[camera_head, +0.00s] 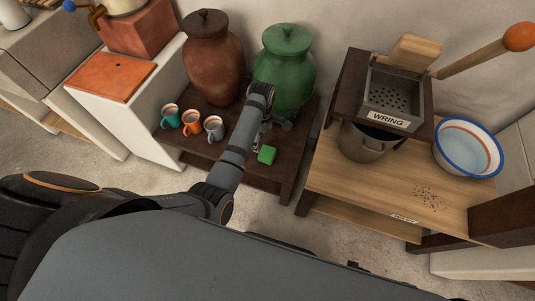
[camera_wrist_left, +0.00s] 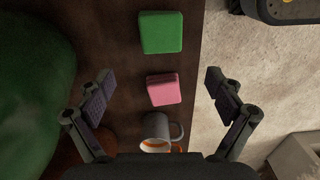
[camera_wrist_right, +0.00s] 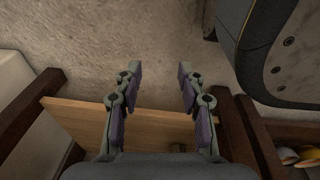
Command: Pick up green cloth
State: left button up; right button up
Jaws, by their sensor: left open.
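The green cloth (camera_head: 267,154), a small folded block, lies on the dark low bench near its front edge. In the left wrist view the green cloth (camera_wrist_left: 161,32) is at the top, beyond my fingertips. My left gripper (camera_wrist_left: 160,82) is open and empty above the bench. A pink folded cloth (camera_wrist_left: 163,89) shows below, between its fingers, and is not clearly visible in the head view. My right gripper (camera_wrist_right: 160,82) has its fingers apart with nothing between them. It is out of the head view.
A green lidded jar (camera_head: 286,75) and a brown jar (camera_head: 213,62) stand behind on the bench. Several mugs (camera_head: 191,122) stand to the left; a grey mug (camera_wrist_left: 156,128) is near the pink cloth. A wooden table (camera_head: 350,178) with a wringer and a basin (camera_head: 468,146) is at right.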

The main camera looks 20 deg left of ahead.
aim_at(263, 150)
pick_arm(q)
notch_tip(263, 150, down, 5)
jog(key=shift+b, duration=0.85)
jog(key=shift+f+b, duration=1.1)
jog(key=shift+f, duration=1.6)
jog(key=c, duration=1.1)
pick_arm(e)
jog(key=w+a+r, duration=0.1)
jog(key=w+r, duration=0.3)
jog(key=w, duration=0.2)
jog(key=shift+w+a+r, duration=0.15)
jog(key=shift+w+a, duration=0.1)
